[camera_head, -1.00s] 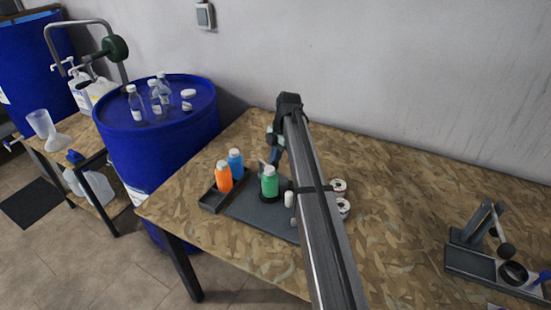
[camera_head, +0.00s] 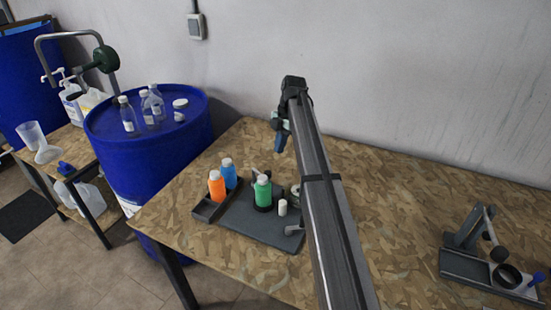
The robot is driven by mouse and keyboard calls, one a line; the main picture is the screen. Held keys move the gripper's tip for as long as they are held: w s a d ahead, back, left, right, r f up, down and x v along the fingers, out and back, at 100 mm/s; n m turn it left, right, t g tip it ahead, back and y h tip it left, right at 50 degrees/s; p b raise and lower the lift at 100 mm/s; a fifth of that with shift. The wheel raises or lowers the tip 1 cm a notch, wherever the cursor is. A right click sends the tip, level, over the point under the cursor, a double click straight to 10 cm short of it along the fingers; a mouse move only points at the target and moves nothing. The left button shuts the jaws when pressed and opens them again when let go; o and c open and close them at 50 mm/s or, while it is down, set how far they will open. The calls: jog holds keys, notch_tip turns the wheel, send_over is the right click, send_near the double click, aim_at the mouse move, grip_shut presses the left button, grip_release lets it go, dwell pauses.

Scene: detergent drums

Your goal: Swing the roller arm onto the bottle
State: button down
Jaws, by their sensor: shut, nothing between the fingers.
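A green bottle (camera_head: 263,193) with a pale cap stands upright in a dark round seat on a grey base plate (camera_head: 246,226). A small white cylinder (camera_head: 282,207) is just right of it; I cannot tell whether it is the roller. A short pale piece (camera_head: 256,172) shows behind the bottle, perhaps part of the roller arm; its joint is hidden. My gripper (camera_head: 281,143) is shut and empty, pointing down behind and right of the bottle, apart from it.
Orange (camera_head: 217,187) and blue (camera_head: 229,174) bottles stand in a tray at the plate's left. My arm covers the plate's right side. A second fixture (camera_head: 490,253) stands far right. A blue drum (camera_head: 150,160) with clear bottles is left of the table. Table space between the fixtures is clear.

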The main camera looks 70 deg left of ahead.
jog(key=shift+v, duration=2.05)
